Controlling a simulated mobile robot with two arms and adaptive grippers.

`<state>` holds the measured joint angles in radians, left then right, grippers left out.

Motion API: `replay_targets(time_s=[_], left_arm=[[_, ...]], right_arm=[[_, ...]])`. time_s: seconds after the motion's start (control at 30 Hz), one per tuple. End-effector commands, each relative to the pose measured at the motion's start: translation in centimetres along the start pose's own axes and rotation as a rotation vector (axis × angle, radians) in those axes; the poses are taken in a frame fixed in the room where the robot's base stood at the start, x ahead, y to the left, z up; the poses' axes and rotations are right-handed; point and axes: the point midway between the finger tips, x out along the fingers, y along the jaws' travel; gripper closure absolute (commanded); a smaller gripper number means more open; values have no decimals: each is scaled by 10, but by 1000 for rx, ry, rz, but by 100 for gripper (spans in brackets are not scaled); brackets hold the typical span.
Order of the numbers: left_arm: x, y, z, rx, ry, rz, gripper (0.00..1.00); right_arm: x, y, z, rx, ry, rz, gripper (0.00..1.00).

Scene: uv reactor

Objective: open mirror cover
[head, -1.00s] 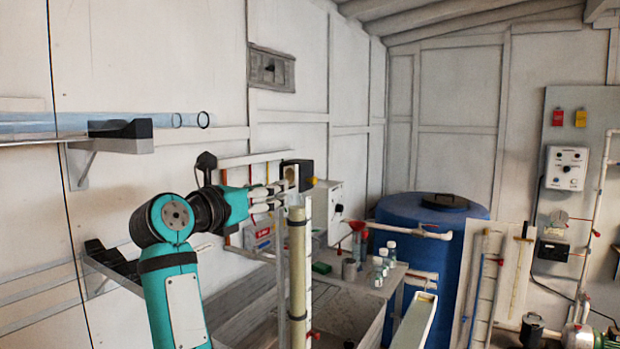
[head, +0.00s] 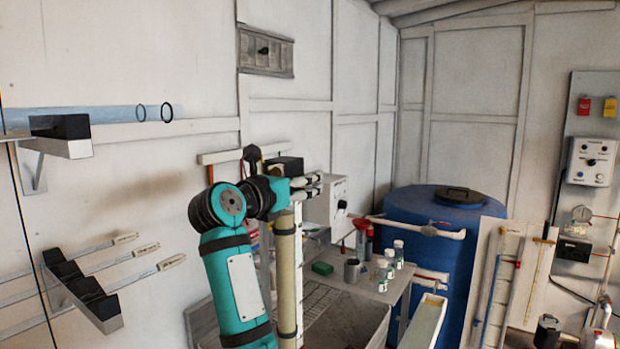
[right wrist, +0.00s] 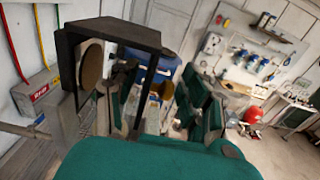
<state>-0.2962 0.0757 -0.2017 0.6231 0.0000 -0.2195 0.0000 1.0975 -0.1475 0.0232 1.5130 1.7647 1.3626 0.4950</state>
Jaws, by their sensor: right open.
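My right gripper (head: 313,186) is open, with its two pale fingers one above the other near the top of the tan vertical tube (head: 286,262). A small black box (head: 286,166) shows just above and behind the fingers; it seems to be the mirror housing with its cover. In the right wrist view it is a black square frame (right wrist: 118,34) with a round tan disc (right wrist: 92,64) inside, close to my open fingers (right wrist: 165,112). I cannot tell whether the fingers touch it. My left gripper is not in view.
A white control box (head: 327,200) is on the wall behind the gripper. Bottles (head: 398,254) and a green block (head: 322,268) stand on the bench.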

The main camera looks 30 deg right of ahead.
Motion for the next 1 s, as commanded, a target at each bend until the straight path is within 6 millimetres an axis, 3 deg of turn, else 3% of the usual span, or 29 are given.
replay_targets(time_s=[0.3, 0.67, 1.0], left_arm=[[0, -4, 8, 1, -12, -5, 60], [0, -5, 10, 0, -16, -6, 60], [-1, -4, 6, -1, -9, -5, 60]], right_arm=[[0, 0, 0, 0, 0, 2, 54], [1, 0, 0, 0, 0, 0, 100], [2, -1, 0, -1, 0, -2, 100]])
